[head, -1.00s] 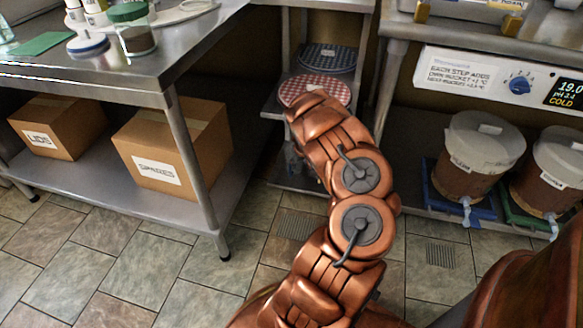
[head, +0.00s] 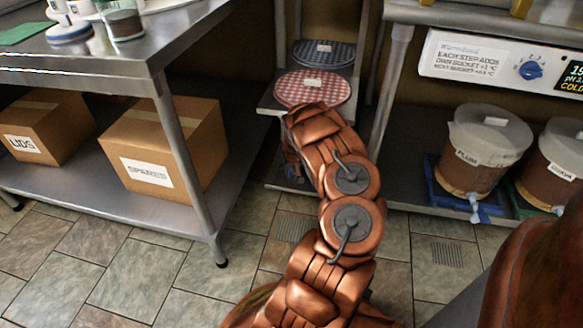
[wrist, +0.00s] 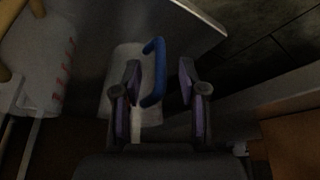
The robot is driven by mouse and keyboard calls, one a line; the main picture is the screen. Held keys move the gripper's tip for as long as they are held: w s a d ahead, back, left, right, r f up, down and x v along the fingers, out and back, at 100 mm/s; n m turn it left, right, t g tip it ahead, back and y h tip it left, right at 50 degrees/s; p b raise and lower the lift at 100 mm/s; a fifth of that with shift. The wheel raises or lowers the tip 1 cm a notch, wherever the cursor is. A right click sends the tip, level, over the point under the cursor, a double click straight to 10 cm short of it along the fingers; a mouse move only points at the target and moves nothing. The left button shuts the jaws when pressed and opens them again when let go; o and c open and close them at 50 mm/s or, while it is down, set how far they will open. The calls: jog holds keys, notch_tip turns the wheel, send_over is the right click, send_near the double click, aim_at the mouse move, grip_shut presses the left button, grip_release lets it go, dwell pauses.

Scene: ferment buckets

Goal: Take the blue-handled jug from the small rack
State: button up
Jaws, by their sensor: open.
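In the wrist view, the jug with the blue handle (wrist: 155,72) has a pale, cloudy body (wrist: 118,82). My gripper (wrist: 163,80) is open, with one purple-padded finger on each side of the handle. The left finger lies between the handle and part of the jug body in the picture. I cannot tell whether either finger touches the handle. In the head view, the small rack (head: 268,100) stands beyond my arm, which hides most of its lower level, the jug and my gripper.
A pale container with red marks (wrist: 50,72) stands left of the jug. The rack's upper levels hold a red-checked disc (head: 312,88) and a blue-checked disc (head: 323,54). A steel table (head: 150,52) stands left, and lidded buckets (head: 485,148) stand right. Tiled floor is open in front.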

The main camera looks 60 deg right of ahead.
jog(key=shift+b+x, duration=0.65)
jog(key=shift+x, duration=0.6)
jog(key=shift+c, duration=0.3)
grip_shut()
